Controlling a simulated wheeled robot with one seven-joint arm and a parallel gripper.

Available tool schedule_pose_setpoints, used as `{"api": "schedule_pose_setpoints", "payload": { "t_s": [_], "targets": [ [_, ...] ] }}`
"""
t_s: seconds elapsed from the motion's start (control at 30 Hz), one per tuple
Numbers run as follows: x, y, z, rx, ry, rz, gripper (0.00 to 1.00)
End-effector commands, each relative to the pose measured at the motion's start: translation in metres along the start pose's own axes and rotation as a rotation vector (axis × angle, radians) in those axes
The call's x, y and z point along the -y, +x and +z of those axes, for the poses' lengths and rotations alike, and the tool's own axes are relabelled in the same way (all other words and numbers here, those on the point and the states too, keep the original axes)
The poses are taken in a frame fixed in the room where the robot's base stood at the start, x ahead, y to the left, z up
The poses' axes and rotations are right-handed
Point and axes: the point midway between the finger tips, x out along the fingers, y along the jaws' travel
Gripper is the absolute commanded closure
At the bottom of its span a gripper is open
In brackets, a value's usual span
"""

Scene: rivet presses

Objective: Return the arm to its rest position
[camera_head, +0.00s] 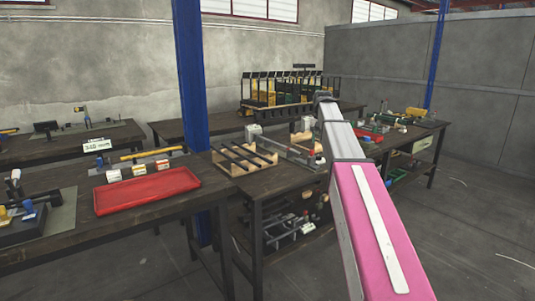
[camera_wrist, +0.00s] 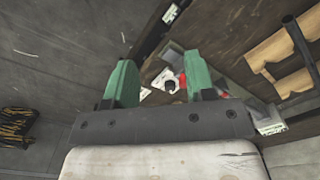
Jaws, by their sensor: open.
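My arm (camera_head: 365,220), pink and grey, reaches forward from the lower right over the floor toward the workbench in the head view. Its far end is at the bench, and the gripper's fingers cannot be made out there. In the wrist view my gripper (camera_wrist: 160,85) shows two green fingers set wide apart with nothing held between them. Beyond the fingers, the dark bench top (camera_wrist: 225,38) and some small white, red and black parts (camera_wrist: 168,82) are seen; I cannot tell how far below they are.
A wooden rack with dark bars (camera_head: 245,158) stands on the bench left of my arm, also in the wrist view (camera_wrist: 285,58). A red tray (camera_head: 147,190) lies on the left bench. A blue post (camera_head: 190,90) rises between benches. Floor at the right (camera_head: 480,230) is clear.

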Motion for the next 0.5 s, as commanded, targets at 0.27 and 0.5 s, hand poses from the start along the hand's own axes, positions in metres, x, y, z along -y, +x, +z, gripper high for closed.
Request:
{"api": "schedule_pose_setpoints", "payload": {
  "t_s": [0.27, 0.5],
  "targets": [
    [0.001, 0.034, 0.013, 0.001, -0.009, 0.0, 0.5],
    [0.002, 0.077, 0.032, 0.001, -0.022, 0.0, 0.5]
  ]
}}
